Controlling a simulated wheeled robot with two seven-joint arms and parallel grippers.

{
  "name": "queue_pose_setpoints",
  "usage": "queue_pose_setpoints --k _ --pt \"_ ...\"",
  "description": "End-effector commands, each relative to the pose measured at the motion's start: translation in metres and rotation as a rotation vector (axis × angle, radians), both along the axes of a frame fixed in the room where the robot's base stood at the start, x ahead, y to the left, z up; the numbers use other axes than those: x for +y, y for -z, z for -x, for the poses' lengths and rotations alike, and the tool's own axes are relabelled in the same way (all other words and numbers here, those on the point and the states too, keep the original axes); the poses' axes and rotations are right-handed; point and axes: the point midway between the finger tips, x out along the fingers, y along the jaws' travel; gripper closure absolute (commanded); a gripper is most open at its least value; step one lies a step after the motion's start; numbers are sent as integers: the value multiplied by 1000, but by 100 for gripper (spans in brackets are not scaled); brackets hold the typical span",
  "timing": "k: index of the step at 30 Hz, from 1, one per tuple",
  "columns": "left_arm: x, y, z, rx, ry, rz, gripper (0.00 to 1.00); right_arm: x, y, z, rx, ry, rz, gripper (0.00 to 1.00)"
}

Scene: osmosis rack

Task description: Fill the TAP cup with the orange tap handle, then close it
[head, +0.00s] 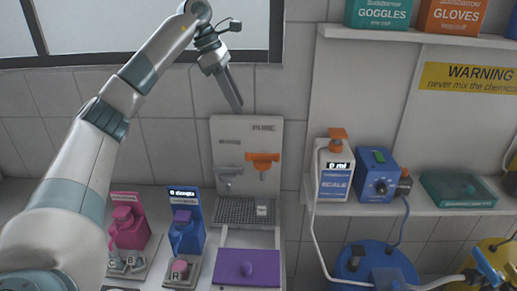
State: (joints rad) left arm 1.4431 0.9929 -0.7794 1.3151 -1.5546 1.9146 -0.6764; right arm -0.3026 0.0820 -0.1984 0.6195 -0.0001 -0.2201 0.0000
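The orange tap handle (262,157) is on the right of the pale tap panel (224,133), with a grey tap (229,171) to its left. A small pale labelled item (262,209) sits at the drip grid (234,212) below the orange handle. It may be the TAP cup; its lettering is too small to read. My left gripper (236,104) points down above the panel, clear of both taps. Its fingers show edge-on, so their gap is unclear, and I see nothing held. My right gripper is not in view.
Pink (128,220) and blue (186,221) devices stand left of the drip grid. A purple lidded box (247,268) is in front. On the right shelf are a white scale bottle (334,178), a blue box (377,172) and a teal case (458,190).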

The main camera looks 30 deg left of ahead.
Motion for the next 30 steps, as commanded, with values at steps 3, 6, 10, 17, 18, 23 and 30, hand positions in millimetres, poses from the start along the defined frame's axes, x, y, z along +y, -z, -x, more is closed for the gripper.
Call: queue_pose_setpoints --k 3,6,10,17,18,23,30 --pt "0 1 0 0 0 0 70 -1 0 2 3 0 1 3" --pt "-1 3 -1 2 -1 0 70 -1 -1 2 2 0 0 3" --pt "-3 10 -2 2 -1 -1 70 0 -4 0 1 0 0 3" --pt "-13 36 -8 4 0 -1 70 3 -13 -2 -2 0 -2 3" --pt "-15 42 -9 4 0 -1 70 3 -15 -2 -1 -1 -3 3" --pt "-25 68 -15 5 1 0 70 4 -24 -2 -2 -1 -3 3" --pt "-39 108 -23 5 2 1 70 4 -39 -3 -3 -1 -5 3"
